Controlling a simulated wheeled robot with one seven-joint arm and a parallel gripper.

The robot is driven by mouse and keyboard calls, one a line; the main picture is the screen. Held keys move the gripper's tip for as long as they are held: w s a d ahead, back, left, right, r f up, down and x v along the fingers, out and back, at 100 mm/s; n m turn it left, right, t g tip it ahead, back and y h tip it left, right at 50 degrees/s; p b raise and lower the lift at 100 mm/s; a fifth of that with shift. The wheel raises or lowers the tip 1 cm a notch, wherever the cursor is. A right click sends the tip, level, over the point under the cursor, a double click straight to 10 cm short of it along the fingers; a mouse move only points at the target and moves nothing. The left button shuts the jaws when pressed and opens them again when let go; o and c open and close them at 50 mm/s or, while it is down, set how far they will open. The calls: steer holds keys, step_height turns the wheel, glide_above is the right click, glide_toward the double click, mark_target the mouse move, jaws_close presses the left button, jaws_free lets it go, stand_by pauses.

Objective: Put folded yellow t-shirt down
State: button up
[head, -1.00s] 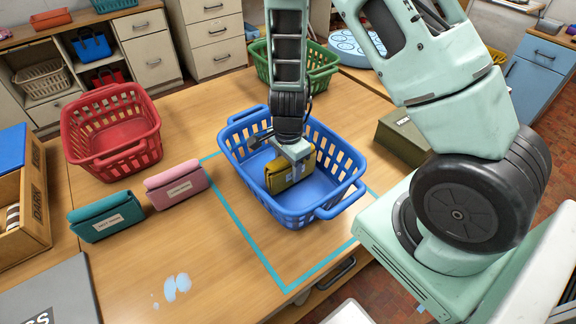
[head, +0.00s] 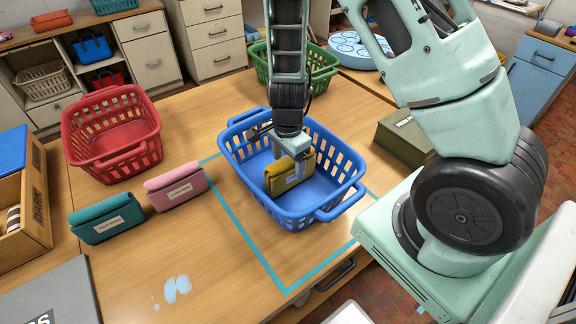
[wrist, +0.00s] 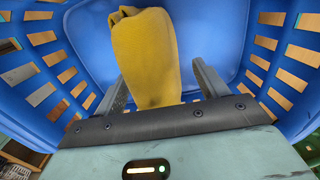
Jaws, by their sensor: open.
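The folded yellow t-shirt (head: 284,180) stands on the floor of the blue basket (head: 292,216), with a pale label on its front. It also shows in the wrist view (wrist: 146,55), where blue basket walls surround it. My gripper (head: 291,163) is inside the basket above the t-shirt. Its fingers (wrist: 163,85) are open, one on each side of the shirt's near end, with gaps visible between fingers and cloth. The shirt's underside is hidden.
The basket sits within a teal tape outline (head: 247,236) on the wooden table. A pink bundle (head: 177,187), a teal bundle (head: 106,219) and a red basket (head: 113,133) are left. A green basket (head: 318,66) is behind; an olive box (head: 404,138) is right.

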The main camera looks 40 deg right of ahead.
step_height(320, 180, up, 9)
steer(key=shift+p, duration=0.75)
steer(key=s+a+r+n+y, duration=0.1)
steer(key=s+a+r+n, duration=0.35)
steer(key=a+n, duration=0.25)
steer(key=s+a+r+n+y, duration=0.1)
steer(key=s+a+r+n, duration=0.4)
steer(key=a, duration=0.3)
steer(key=s+a+r+n+h, duration=0.1)
steer(key=s+a+r+n, duration=0.2)
steer(key=s+n, duration=0.6)
steer(key=n, duration=0.4)
steer(key=shift+s+r, duration=0.3)
steer(key=shift+r, duration=0.1)
step_height(320, 180, down, 4)
steer(key=b, duration=0.3)
steer(key=shift+r, duration=0.25)
